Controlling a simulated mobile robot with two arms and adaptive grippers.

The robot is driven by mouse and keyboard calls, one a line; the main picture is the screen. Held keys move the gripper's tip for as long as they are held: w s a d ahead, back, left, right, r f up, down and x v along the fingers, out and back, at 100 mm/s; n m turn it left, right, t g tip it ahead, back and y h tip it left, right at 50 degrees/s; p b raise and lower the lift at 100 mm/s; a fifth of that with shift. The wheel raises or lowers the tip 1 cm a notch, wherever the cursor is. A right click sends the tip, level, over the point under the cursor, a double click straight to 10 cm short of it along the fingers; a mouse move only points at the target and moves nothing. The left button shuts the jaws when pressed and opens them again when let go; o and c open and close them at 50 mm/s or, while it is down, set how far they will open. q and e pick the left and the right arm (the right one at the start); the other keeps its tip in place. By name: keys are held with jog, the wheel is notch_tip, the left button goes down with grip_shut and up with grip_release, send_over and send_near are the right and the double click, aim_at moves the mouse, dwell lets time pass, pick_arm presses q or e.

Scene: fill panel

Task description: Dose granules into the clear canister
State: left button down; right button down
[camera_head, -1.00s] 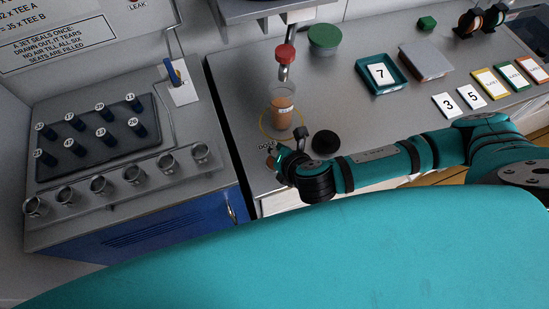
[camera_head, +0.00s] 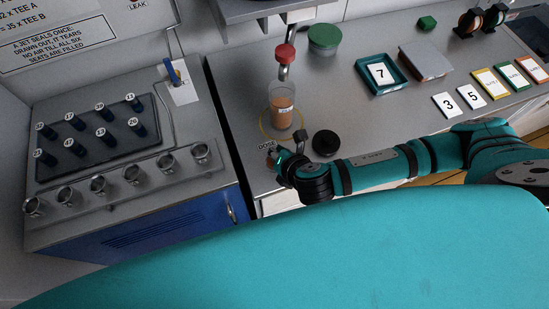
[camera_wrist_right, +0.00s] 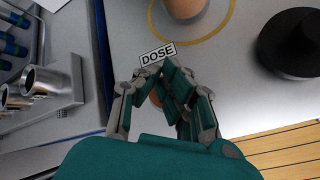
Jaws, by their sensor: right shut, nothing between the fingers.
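The clear canister (camera_head: 282,108) stands upright inside a yellow ring on the counter, under a spout with a red knob (camera_head: 285,54). It holds brown granules to well above half. Its lower part shows at the top of the right wrist view (camera_wrist_right: 184,6). My right gripper (camera_wrist_right: 156,82) is shut and empty, low at the counter's front beside the DOSE label (camera_wrist_right: 157,54). A small orange-brown round thing (camera_wrist_right: 155,99) shows partly behind the fingers; I cannot tell whether they touch it. My left gripper is not in view.
A black round lid-like piece (camera_head: 326,143) lies right of the canister, close to my right wrist. Left is a bench with a dark peg board (camera_head: 60,169) and metal cups.

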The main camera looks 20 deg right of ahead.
jog(key=shift+f, duration=0.3)
jog(key=shift+r, duration=0.1)
dwell(0.4)
jog(key=shift+r+p, duration=0.85)
jog(key=shift+p, duration=0.25)
notch_tip(320, 180, up, 5)
jog(key=p, duration=0.6)
dwell(2.7)
